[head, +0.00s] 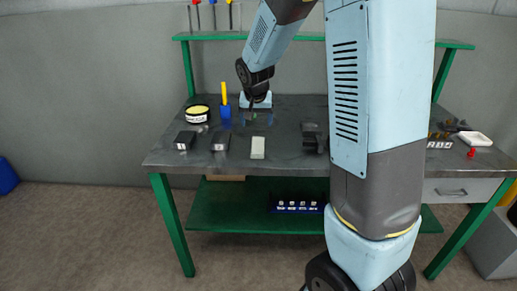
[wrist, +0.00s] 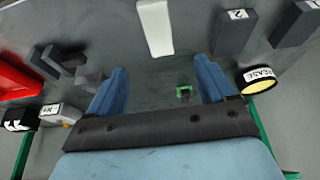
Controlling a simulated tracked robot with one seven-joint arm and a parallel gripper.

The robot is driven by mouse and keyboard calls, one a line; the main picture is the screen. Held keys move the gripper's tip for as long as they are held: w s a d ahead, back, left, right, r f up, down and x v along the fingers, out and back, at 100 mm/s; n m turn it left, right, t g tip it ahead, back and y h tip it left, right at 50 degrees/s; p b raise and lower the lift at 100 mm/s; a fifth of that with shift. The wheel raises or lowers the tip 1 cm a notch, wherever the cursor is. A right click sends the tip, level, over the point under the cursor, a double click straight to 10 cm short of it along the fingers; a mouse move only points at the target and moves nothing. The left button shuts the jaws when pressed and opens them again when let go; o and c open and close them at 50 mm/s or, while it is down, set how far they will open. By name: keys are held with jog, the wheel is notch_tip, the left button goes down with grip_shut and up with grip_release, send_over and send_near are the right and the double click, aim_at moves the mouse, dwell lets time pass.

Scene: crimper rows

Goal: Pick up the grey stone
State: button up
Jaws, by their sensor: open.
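A pale grey oblong block (head: 258,147), which looks like the grey stone, lies flat near the front edge of the workbench. It also shows at the top middle of the wrist view (wrist: 155,27), nothing covering it. My gripper (head: 256,118) is over the bench behind the block, in the head view. In the wrist view my gripper (wrist: 160,70) has its two blue fingers wide apart with nothing held between them. The block lies beyond the fingertips, apart from them.
Dark blocks with white labels (head: 219,143) (head: 185,140) lie left of the stone. A grease tin (head: 198,114) and a blue cup (head: 225,112) stand behind them. Dark parts (head: 313,138) lie to the right. A small green item (wrist: 184,92) shows between my fingers.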

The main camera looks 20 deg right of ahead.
send_over(258, 145)
jog(key=s+a, duration=0.1)
jog(key=s, duration=0.1)
notch_tip(258, 145, down, 8)
jog(key=shift+w+f, duration=0.1)
jog(key=shift+x, duration=2.65)
jog(key=shift+d, duration=0.1)
jog(key=c, duration=1.4)
